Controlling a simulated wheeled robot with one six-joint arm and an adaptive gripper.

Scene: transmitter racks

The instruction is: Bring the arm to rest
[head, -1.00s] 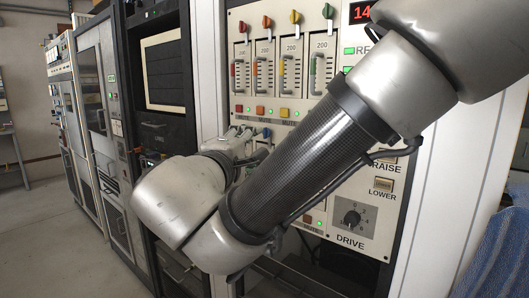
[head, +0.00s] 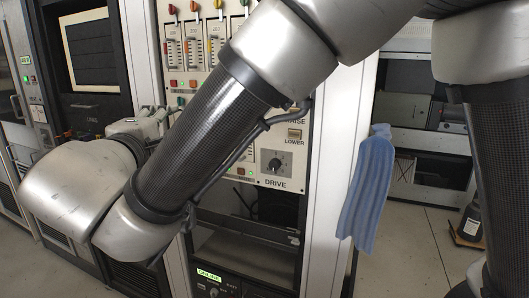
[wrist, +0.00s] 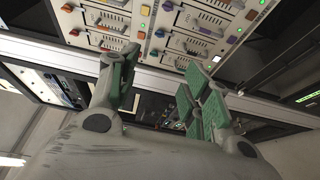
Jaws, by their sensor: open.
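My gripper (wrist: 160,72) is open in the wrist view, with green-grey finger pads spread apart and nothing between them. Behind the fingers is the rack's control panel (wrist: 225,22), with sliders and small coloured buttons. In the head view my bent arm crosses in front of the panel (head: 262,160), and the gripper end (head: 140,122) shows only partly behind the arm's elbow. The fingertips are hidden there. I cannot tell the exact gap between gripper and panel.
A blue cloth (head: 366,190) hangs at the white rack's right edge. Dark racks (head: 85,60) stand to the left. An open-fronted rack (head: 420,110) and a dark bottle (head: 469,222) are at the right. Grey floor (head: 410,250) is clear between.

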